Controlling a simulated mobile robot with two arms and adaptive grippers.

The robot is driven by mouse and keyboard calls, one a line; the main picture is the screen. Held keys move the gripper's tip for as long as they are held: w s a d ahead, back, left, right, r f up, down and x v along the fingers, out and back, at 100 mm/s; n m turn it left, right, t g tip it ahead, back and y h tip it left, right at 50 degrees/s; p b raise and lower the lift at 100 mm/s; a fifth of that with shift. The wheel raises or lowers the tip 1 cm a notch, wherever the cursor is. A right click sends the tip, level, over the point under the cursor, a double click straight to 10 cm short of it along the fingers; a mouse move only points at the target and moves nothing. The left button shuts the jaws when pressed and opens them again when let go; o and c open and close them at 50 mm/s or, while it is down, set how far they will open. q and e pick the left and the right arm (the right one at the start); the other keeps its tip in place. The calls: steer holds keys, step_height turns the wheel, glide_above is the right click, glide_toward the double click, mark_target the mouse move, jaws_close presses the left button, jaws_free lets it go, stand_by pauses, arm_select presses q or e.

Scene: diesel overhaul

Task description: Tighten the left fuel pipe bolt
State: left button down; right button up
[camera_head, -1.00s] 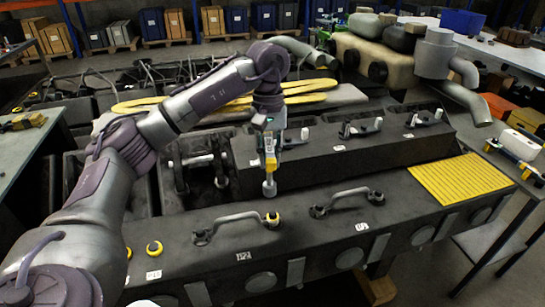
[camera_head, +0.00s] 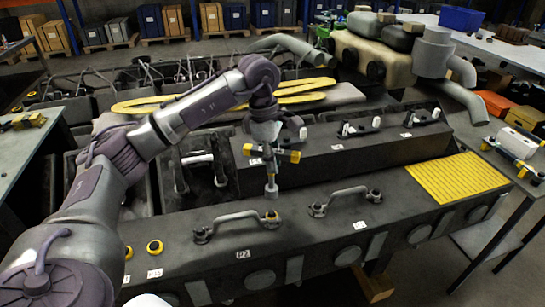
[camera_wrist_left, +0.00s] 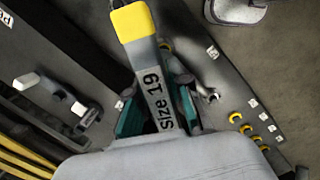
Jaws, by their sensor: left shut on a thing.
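My left gripper (camera_head: 266,142) is shut on a wrench-like tool marked "Size 19" (camera_wrist_left: 158,95), with teal finger pads on both sides of its grey shank. In the head view, the tool (camera_head: 271,186) has yellow ends on its crossbar and a grey socket pointing down. The left fuel pipe (camera_head: 236,218) is a grey bent pipe on the dark engine block. A yellow-ringed bolt (camera_head: 271,217) sits at its right end. The socket hangs just above this bolt in the picture, with a small gap; exact alignment is unclear. My right gripper is out of view.
A second fuel pipe (camera_head: 344,194) lies to the right on the block (camera_head: 310,241). Loose yellow rings (camera_head: 155,247) sit at the block's left. A raised dark housing (camera_head: 330,152) stands behind the tool.

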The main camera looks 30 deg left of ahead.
mark_target(272, 186)
arm_select(q)
steer(key=n, duration=0.3)
steer(key=shift+f, duration=0.2)
steer(key=n, duration=0.3)
steer(key=shift+w+f+n+t+y+p, duration=0.1)
steer(key=shift+f+n+t+y+p, duration=0.1)
steer(key=shift+n+t+y+p, duration=0.15)
steer(key=shift+a+f+n+b, duration=0.1)
steer(key=shift+f+n+b, duration=0.2)
steer(key=shift+n, duration=0.55)
steer(key=n, duration=0.3)
steer(key=shift+f+y, duration=0.15)
steer(key=shift+y, duration=0.1)
steer(key=n, duration=0.4)
steer(key=n+y+b, duration=0.1)
steer(key=n, duration=0.1)
steer(key=shift+a+f, duration=0.1)
steer(key=shift+f, duration=0.25)
step_height(272, 186, down, 3)
steer(key=shift+r+n+b, duration=0.15)
steer(key=shift+n+b, duration=0.15)
steer(key=shift+b, duration=0.85)
steer(key=shift+f, duration=0.3)
